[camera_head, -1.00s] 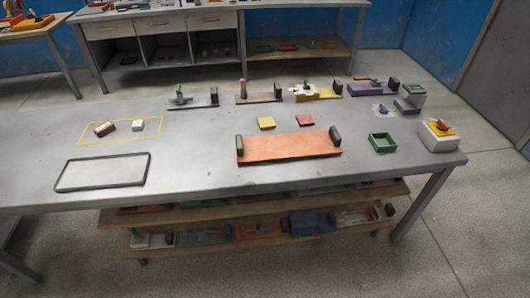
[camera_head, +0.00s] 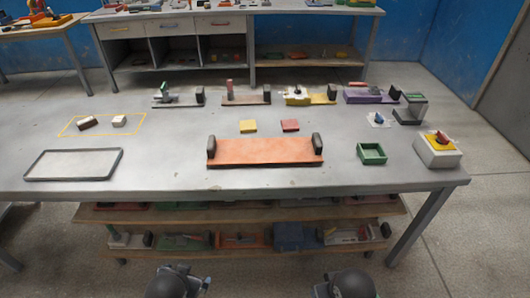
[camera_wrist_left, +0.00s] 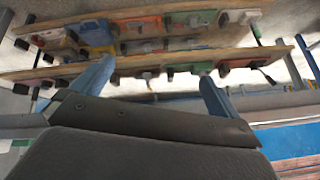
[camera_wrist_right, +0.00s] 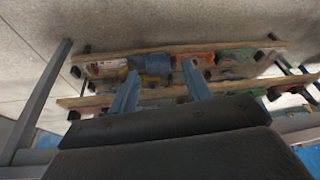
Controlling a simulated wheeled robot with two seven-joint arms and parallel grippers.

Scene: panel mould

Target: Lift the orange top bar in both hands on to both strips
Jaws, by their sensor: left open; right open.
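The orange top bar (camera_head: 264,151) lies flat on the grey table, with a dark upright grip at each end. Behind it a yellow square piece (camera_head: 248,126) and a red square piece (camera_head: 290,125) lie side by side, apart from the bar. I cannot tell which pieces are the strips. Parts of both my arms show at the bottom edge of the head view, in front of the table. My left gripper (camera_wrist_left: 155,72) is open and empty in the left wrist view. My right gripper (camera_wrist_right: 160,70) is open and empty in the right wrist view. Neither touches the bar.
A black-rimmed tray (camera_head: 73,178) lies left of the bar. A green box (camera_head: 371,154) and a switch box (camera_head: 437,151) stand to the right. Several fixtures line the table's back. Under the table are loaded shelves (camera_head: 240,213). The table in front of the bar is clear.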

